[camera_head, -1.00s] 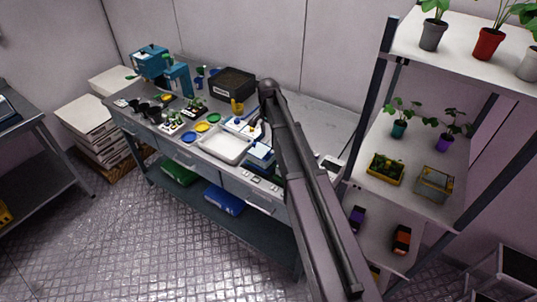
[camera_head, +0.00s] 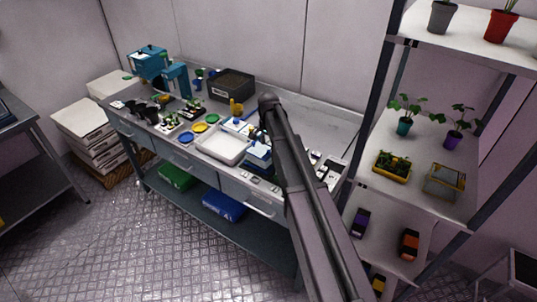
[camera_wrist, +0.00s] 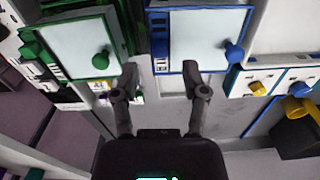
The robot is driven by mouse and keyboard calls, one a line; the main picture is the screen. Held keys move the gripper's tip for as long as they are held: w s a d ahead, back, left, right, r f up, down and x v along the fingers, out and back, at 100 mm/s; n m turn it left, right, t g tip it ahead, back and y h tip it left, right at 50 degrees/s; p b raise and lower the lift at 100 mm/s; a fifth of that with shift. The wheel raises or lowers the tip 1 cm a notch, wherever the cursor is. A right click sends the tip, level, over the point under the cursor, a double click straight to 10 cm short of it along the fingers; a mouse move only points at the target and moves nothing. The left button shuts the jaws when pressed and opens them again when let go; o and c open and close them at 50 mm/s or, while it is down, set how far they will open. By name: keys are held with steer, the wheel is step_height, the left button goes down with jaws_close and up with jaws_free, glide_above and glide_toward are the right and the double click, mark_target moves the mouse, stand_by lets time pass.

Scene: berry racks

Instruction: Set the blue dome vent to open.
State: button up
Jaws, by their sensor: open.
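In the wrist view a blue-framed box with a pale clear top, which looks like the blue dome (camera_wrist: 198,38), lies just beyond my gripper. A round blue knob (camera_wrist: 234,53), which may be its vent, sits at its lower right; I cannot tell its setting. My gripper (camera_wrist: 160,72) is open and empty, its fingertips near the blue frame's lower edge, left of the knob. In the head view a blue box (camera_head: 257,158) shows on the bench beside my arm; my arm hides the gripper there.
A green-framed box (camera_wrist: 82,47) with a green knob (camera_wrist: 100,61) lies left of the blue one. Small panels with a yellow knob (camera_wrist: 257,88) are at right. A white tray (camera_head: 222,147) is on the bench, and a plant shelf (camera_head: 430,195) stands right of my arm.

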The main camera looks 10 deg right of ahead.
mark_target(269, 151)
steer(key=shift+f+b, duration=1.45)
steer(key=shift+f, duration=0.25)
jaws_close()
